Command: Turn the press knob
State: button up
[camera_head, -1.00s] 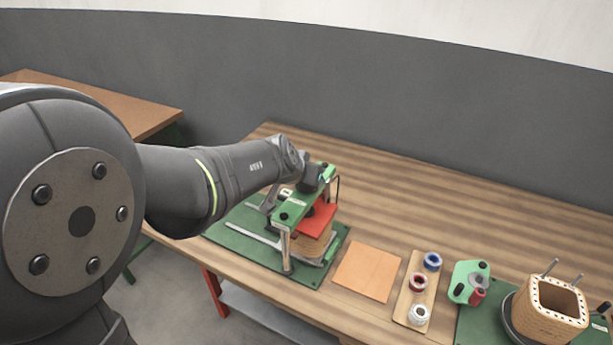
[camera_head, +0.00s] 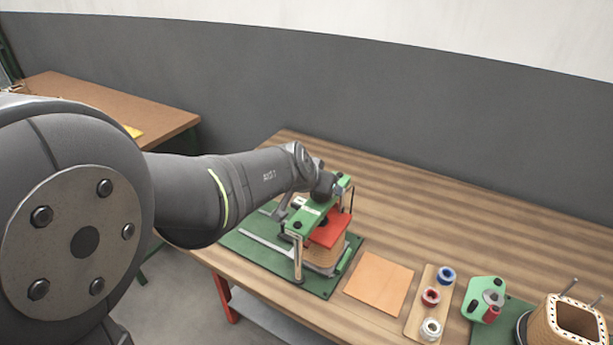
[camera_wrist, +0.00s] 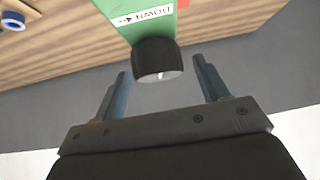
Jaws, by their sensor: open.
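The press stands on a green base board, with a green top beam (camera_head: 312,212), a red plate (camera_head: 331,230) below it and a tan block (camera_head: 328,254) under the plate. In the wrist view, the black round press knob (camera_wrist: 158,62) sits at the end of the green beam (camera_wrist: 148,18), beside a white label with an arrow and "DOWN". My gripper (camera_wrist: 160,68) is open, with one finger on each side of the knob and a visible gap on both sides. In the head view my wrist is over the press and the knob cannot be made out clearly.
An orange sheet (camera_head: 379,284) lies right of the press. A wooden strip (camera_head: 416,318) holds blue, red and white spools. A green fixture (camera_head: 484,299) and a perforated wooden coil form (camera_head: 575,325) stand farther right. The table behind the press is clear.

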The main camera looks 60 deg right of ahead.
jog(key=v, duration=1.6)
jog(key=shift+r, duration=0.15)
jog(key=shift+a, duration=0.15)
jog(key=d+r+m+y, duration=0.3)
jog(key=d+m+y, duration=0.25)
jog(key=m, duration=0.45)
jog(key=d+r+m+y, duration=0.35)
jog(key=d+m, duration=0.35)
jog(key=m, duration=0.4)
jog(key=shift+g, duration=0.3)
jog(key=f, duration=1.8)
jog(key=shift+w+a, duration=0.1)
jog(key=shift+w, duration=0.3)
jog(key=shift+c, duration=0.5)
jog(key=c, duration=0.9)
jog(key=shift+n, duration=0.5)
